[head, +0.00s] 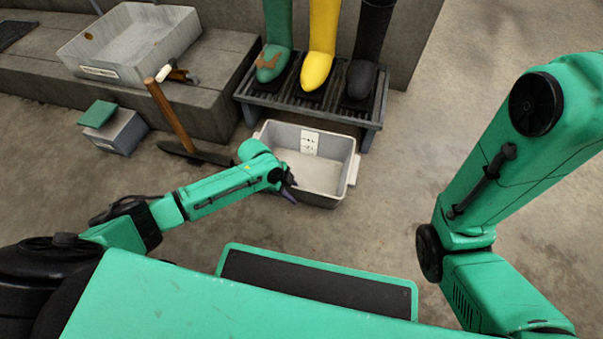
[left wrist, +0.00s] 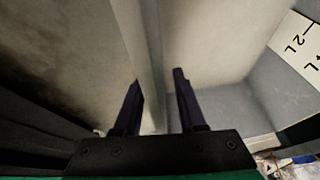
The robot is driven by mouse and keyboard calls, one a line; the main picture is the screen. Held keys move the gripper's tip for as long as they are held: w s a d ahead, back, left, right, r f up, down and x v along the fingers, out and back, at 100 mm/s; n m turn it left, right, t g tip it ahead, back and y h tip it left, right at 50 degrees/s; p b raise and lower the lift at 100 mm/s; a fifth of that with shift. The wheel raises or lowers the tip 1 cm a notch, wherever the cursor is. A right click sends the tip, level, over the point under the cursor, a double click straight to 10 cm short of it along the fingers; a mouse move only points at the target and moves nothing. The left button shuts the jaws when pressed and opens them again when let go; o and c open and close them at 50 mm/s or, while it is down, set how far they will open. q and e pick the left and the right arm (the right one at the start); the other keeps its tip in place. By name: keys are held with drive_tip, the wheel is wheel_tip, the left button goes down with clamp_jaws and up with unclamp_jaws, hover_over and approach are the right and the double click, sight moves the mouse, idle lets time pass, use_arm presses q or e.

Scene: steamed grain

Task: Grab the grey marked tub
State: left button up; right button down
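The grey tub (head: 335,147) stands on the floor in front of the boot rack, with a white marked label (head: 309,142) on its inner far wall. The label reads "2 L" in the left wrist view (left wrist: 300,45). My left gripper (head: 288,188) is at the tub's near left side. In the left wrist view its two dark fingers (left wrist: 158,80) are apart, one on each side of the tub's wall (left wrist: 140,35). Whether they touch the wall is unclear. My right gripper is out of view.
A larger pale tub (head: 125,48) sits on the stone bench (head: 215,70). A rack (head: 320,112) with green, yellow and black boots stands just behind the tub. A long-handled tool (head: 168,112) and a small grey box (head: 120,132) lie left. The floor right is clear.

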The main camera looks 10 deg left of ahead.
use_arm(q)
drive_tip(key=shift+f, duration=0.1)
clamp_jaws()
drive_tip(key=shift+w, duration=0.1)
idle(1.2)
